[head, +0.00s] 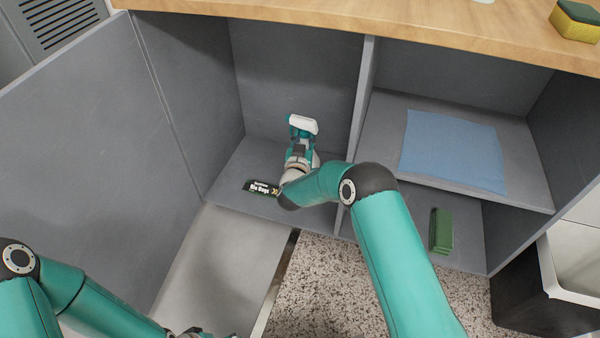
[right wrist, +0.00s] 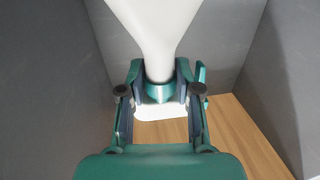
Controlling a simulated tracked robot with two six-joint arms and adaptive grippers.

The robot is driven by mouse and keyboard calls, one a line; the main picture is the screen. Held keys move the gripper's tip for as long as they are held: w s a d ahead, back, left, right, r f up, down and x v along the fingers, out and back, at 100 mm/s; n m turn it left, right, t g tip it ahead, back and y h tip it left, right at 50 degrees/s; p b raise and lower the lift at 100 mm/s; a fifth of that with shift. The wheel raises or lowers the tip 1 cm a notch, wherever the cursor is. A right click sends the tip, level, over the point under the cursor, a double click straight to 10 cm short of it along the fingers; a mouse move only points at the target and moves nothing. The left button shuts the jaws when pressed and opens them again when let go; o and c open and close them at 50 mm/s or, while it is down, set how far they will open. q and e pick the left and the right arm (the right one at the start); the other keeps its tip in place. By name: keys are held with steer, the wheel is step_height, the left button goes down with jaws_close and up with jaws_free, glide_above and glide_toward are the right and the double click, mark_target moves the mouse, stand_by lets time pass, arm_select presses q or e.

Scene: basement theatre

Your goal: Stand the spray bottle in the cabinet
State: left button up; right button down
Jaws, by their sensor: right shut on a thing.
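The spray bottle has a white head (head: 304,124) and shows in the left compartment of the grey cabinet (head: 300,65), near the back wall. My right gripper (head: 299,153) reaches in and is shut on it. In the right wrist view the fingers close around the bottle's teal neck, with its white body (right wrist: 155,30) above in the picture. My arm and gripper hide the bottle's lower part in the head view, so I cannot tell whether its base touches the cabinet floor. My left gripper (head: 190,333) is cut off at the bottom edge.
A dark bin bags box (head: 260,187) lies on the compartment floor beside my right arm. A divider separates the right side, with a blue cloth (head: 453,150) on its shelf and a green item (head: 441,231) below. A sponge (head: 576,21) sits on the wooden worktop (head: 400,27).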

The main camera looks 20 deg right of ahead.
step_height(320, 180, down, 13)
steer(key=b, duration=0.5)
steer(key=shift+f, duration=0.2)
steer(key=shift+w+r, duration=0.1)
steer(key=c, duration=0.8)
jaws_free()
steer(key=shift+f, duration=0.2)
